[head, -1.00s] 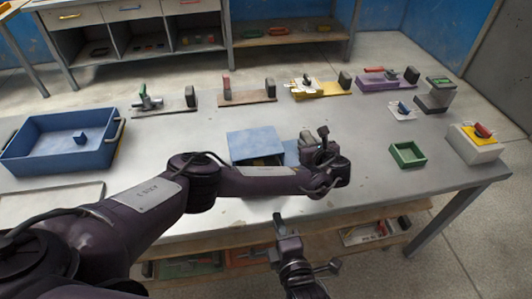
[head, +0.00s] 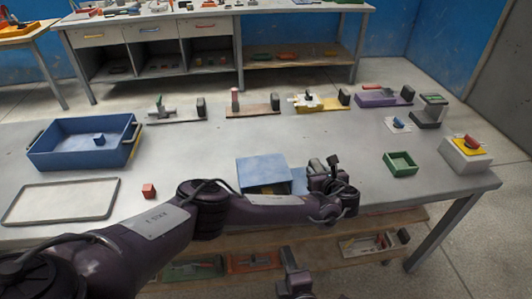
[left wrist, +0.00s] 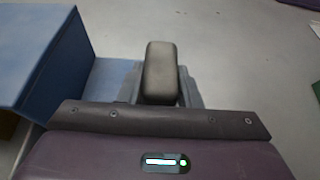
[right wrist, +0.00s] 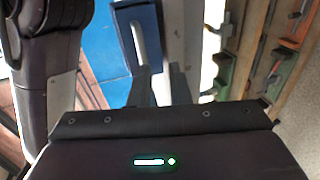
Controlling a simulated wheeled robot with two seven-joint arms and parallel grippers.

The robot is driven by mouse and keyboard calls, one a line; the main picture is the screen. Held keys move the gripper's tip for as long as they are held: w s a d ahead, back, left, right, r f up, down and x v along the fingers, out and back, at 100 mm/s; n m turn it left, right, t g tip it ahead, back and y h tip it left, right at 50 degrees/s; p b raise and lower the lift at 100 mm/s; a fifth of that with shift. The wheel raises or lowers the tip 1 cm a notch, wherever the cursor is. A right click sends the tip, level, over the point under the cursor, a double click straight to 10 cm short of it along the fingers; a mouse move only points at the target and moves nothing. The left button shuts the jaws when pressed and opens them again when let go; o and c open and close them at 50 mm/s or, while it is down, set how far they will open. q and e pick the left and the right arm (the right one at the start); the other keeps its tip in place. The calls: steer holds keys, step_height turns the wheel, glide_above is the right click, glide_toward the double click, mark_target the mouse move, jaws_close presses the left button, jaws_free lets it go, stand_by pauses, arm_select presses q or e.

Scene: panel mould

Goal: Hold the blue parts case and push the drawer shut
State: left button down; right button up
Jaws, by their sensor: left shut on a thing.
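The blue parts case (head: 262,169) sits near the front edge of the grey table, with a flat blue base reaching out on its right. My left gripper (head: 330,182) is at that right end. In the left wrist view it is shut on a dark rounded post (left wrist: 160,72), with the case (left wrist: 40,50) to the left. My left forearm hides most of the case's front. The right wrist view shows a dark blue drawer front with a pale handle (right wrist: 140,35). My right gripper (right wrist: 162,75) is empty, its fingers slightly apart, below the handle in that picture. How far out the drawer stands is unclear.
A blue bin (head: 85,150), a pale tray (head: 60,200) and a red cube (head: 148,190) lie left. Several fixtures line the back. A lower shelf (head: 220,262) runs below the table front.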

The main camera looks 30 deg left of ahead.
stand_by(0.3)
steer(key=shift+r, duration=0.1)
jaws_close()
step_height(320, 180, up, 5)
steer(key=s+m+g+h, duration=0.1)
steer(key=s+m+g, duration=0.1)
steer(key=m, duration=1.5)
steer(key=x, duration=1)
steer(key=shift+w+d+h, duration=0.2)
steer(key=shift+w+h, duration=0.05)
steer(key=shift+h, duration=0.05)
stand_by(0.4)
